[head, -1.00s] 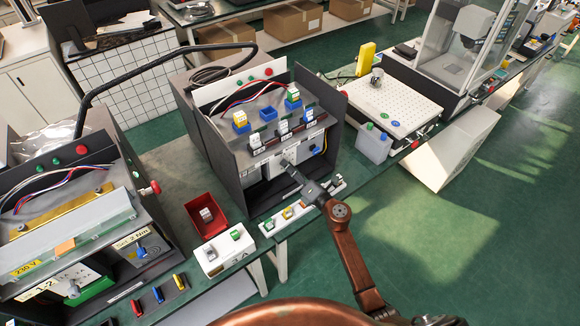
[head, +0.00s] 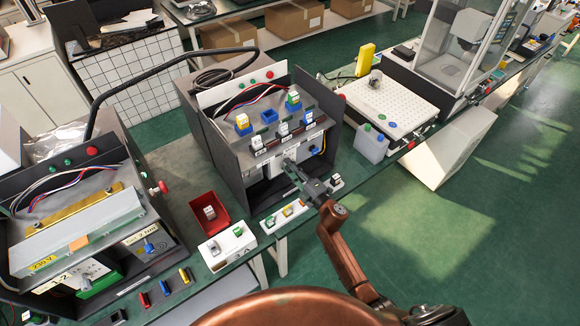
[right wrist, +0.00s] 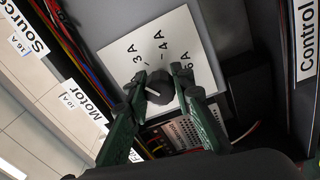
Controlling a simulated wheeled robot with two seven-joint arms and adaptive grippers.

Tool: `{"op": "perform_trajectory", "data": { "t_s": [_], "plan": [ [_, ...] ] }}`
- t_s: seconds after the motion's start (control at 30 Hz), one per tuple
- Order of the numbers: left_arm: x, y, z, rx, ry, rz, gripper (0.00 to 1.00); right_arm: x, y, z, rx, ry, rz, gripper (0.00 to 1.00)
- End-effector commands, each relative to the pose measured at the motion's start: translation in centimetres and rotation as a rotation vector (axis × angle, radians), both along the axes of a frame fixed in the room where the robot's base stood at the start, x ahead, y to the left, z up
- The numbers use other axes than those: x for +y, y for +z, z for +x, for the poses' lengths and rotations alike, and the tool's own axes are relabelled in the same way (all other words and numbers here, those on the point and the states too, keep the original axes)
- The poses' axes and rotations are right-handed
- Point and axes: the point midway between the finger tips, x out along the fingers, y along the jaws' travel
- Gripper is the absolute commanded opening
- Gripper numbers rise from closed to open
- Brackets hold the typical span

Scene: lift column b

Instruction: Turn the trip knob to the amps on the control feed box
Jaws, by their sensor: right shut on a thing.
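The control feed box (head: 233,165) is the dark open-fronted box in the middle of the bench in the head view. Part of its "Control" label (right wrist: 307,50) shows at the right of the right wrist view. The trip knob (right wrist: 158,88) is round and black, on a white plate (right wrist: 178,30) marked 3 A, 4 A and 6 A. Its white pointer line lies toward the left of the picture; I cannot tell exactly which mark it meets. My right gripper (right wrist: 160,84) is shut on the knob, one green finger on each side. It also shows at the box front (head: 290,167). My left gripper is out of view.
A second open box (head: 75,235) stands to the left. A red bin (head: 208,213), a white tray (head: 228,246) and a strip of coloured fuses (head: 284,217) lie in front of the middle box. A perforated board (head: 395,103) is to the right.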

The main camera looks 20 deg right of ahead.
Motion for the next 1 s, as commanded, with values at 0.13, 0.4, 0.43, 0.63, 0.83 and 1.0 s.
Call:
{"op": "perform_trajectory", "data": {
  "t_s": [0.13,0.4,0.43,0.63,0.83,1.0],
  "plan": [
    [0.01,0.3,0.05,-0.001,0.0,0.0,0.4,-0.06,-0.14,-0.04,0.017,-0.001,0.04,0.0],
    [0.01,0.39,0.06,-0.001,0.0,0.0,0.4,-0.09,-0.22,-0.04,0.026,-0.001,0.065,0.0],
    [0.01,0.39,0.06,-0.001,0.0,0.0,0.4,-0.09,-0.22,-0.04,0.026,-0.001,0.065,0.0],
    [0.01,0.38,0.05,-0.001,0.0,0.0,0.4,-0.09,-0.24,-0.05,0.027,-0.001,0.064,0.0],
    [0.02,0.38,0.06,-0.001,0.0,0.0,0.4,-0.06,-0.19,-0.03,0.026,-0.001,0.063,0.31],
    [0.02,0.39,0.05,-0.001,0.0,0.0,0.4,-0.02,-0.1,-0.01,0.024,-0.001,0.064,0.4]
  ]
}}
